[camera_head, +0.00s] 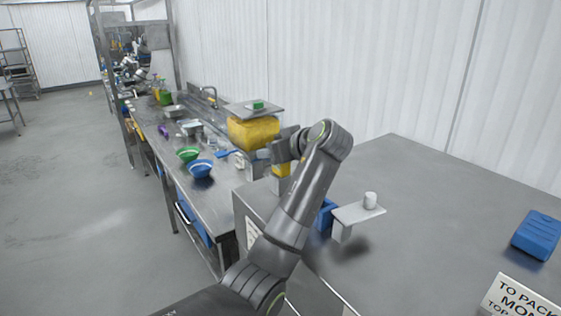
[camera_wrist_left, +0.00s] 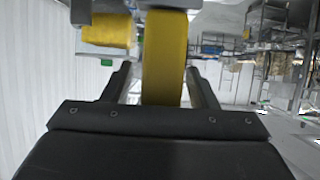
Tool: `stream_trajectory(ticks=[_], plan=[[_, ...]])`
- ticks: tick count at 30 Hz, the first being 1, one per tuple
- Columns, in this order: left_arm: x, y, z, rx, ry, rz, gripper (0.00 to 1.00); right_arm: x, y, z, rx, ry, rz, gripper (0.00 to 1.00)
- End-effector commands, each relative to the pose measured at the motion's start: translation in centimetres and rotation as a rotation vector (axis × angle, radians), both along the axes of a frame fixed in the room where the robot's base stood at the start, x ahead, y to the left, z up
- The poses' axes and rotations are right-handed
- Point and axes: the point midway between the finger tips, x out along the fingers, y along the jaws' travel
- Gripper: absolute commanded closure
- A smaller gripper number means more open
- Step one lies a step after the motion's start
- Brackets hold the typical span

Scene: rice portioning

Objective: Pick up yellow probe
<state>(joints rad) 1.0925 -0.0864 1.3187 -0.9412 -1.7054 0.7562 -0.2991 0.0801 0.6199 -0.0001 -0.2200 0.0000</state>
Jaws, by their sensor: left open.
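The yellow probe (camera_head: 281,169) shows in the head view as a small yellow piece, partly hidden behind my left arm and gripper. In the left wrist view the yellow probe (camera_wrist_left: 165,58) is a tall yellow bar standing between the two fingers. My left gripper (camera_wrist_left: 159,72) is open around it, with a visible gap to the right finger. In the head view my left gripper (camera_head: 275,148) is beside the probe at the grey counter's far left corner. My right gripper is not in view.
A large yellow block (camera_head: 254,133) stands just behind the gripper, under a grey plate (camera_head: 240,109) with a green item. Green (camera_head: 188,154) and blue (camera_head: 200,168) bowls stand on the left bench. A blue case (camera_head: 538,235) lies right.

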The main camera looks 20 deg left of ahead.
Motion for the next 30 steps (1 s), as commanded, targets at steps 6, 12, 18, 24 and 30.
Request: stream_trajectory(ticks=[6,12,18,24,30], plan=[[0.0,-0.1,0.1,0.000,0.000,-0.001,0.64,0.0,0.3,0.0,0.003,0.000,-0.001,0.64],[0.0,-0.1,0.0,0.000,0.000,-0.001,0.90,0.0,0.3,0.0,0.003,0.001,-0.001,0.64],[0.0,-0.1,0.0,0.001,0.001,0.000,0.97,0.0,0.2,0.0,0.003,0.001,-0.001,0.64],[0.0,-0.1,0.4,0.001,-0.001,-0.001,0.97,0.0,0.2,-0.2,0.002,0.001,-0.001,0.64],[0.0,-0.1,2.1,0.000,-0.005,0.000,0.97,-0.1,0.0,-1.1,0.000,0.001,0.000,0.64]])
